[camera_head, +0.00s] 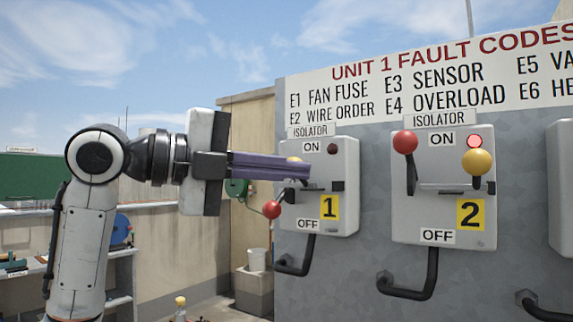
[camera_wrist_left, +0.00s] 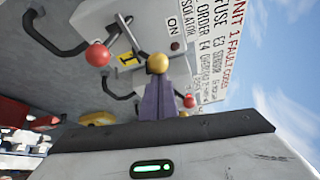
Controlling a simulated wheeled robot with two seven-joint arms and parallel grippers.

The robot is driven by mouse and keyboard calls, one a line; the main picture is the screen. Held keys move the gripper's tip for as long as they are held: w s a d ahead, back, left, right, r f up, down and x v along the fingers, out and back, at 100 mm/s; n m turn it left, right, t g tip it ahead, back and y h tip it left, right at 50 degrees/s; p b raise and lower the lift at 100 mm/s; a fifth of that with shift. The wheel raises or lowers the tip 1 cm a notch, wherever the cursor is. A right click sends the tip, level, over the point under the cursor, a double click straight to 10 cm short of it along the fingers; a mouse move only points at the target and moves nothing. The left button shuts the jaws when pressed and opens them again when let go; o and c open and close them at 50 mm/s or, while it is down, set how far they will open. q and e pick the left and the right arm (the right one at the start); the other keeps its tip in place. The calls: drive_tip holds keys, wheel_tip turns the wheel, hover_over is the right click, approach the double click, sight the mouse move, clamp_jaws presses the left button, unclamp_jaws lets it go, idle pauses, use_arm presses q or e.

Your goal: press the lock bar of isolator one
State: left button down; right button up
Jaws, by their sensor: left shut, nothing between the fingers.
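Isolator one (camera_head: 345,165) is a light grey box on the panel, marked with a yellow 1. Its red-ball lever (camera_head: 271,210) hangs low at the left, near OFF, and its small lamp (camera_head: 332,149) is dark. A yellow ball (camera_head: 294,159) shows partly behind my fingers; it is clear in the left wrist view (camera_wrist_left: 158,63). A dark horizontal bar (camera_head: 318,188) crosses the box, partly hidden. My left gripper (camera_head: 306,172) is shut and empty, its purple fingertips (camera_wrist_left: 157,85) in front of the box by the yellow ball. I cannot tell whether they touch. My right gripper is not in view.
Isolator two (camera_head: 440,215) is to the right, its red-ball lever (camera_head: 405,143) up near ON and its lamp (camera_head: 474,141) lit red. Black handles (camera_head: 300,268) stick out below the boxes. A fault-code sign (camera_head: 430,75) is above. Open space lies left of the panel.

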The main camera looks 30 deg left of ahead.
use_arm(q)
drive_tip(key=shift+a, duration=0.15)
drive_tip(key=s+a+b, duration=0.1)
drive_tip(key=s, duration=0.8)
drive_tip(key=shift+s, duration=0.2)
idle(0.4)
drive_tip(key=shift+f, duration=0.1)
